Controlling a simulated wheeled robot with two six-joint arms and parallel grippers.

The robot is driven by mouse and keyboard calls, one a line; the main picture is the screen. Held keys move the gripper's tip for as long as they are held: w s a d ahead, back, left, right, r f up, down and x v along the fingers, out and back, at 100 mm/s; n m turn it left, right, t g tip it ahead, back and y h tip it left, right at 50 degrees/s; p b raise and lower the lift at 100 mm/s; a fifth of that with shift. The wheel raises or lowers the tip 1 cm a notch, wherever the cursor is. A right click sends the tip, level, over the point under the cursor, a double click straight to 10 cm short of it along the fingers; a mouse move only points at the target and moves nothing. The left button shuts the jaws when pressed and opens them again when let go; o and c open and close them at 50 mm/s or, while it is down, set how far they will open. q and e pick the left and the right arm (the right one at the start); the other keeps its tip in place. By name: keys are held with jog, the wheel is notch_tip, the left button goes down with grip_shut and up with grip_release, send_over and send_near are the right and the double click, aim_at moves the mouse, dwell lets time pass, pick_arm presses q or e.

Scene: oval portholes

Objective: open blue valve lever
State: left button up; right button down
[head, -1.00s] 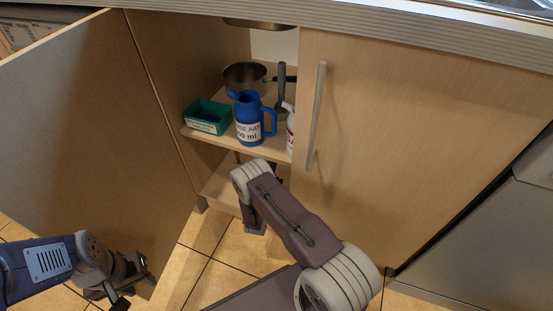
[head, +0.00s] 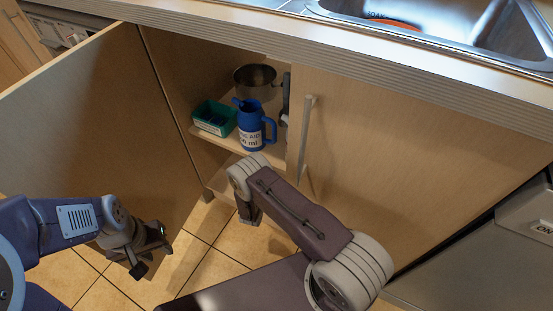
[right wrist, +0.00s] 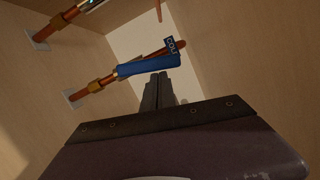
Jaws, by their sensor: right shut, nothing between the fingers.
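The blue valve lever (right wrist: 148,66) shows in the right wrist view, on a copper pipe with brass fittings inside the cabinet. In the head view the lever and the right gripper are hidden behind my right arm and the cabinet. My left gripper (head: 152,256) is low in front of the open door, its fingers apart and empty.
The left cabinet door (head: 90,130) stands open; the right door (head: 410,150) is closed, with a long handle (head: 306,140). The shelf holds a blue jug (head: 251,128), a green box (head: 214,118) and a metal pot (head: 254,80). A sink (head: 450,25) is above.

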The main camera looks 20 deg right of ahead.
pick_arm(q)
jog(key=shift+r+p, duration=0.45)
jog(key=shift+r, duration=0.15)
pick_arm(e)
jog(key=shift+w+a+r+n+y, duration=0.3)
jog(key=shift+w+a+r+n, duration=0.1)
jog(key=shift+n, duration=0.4)
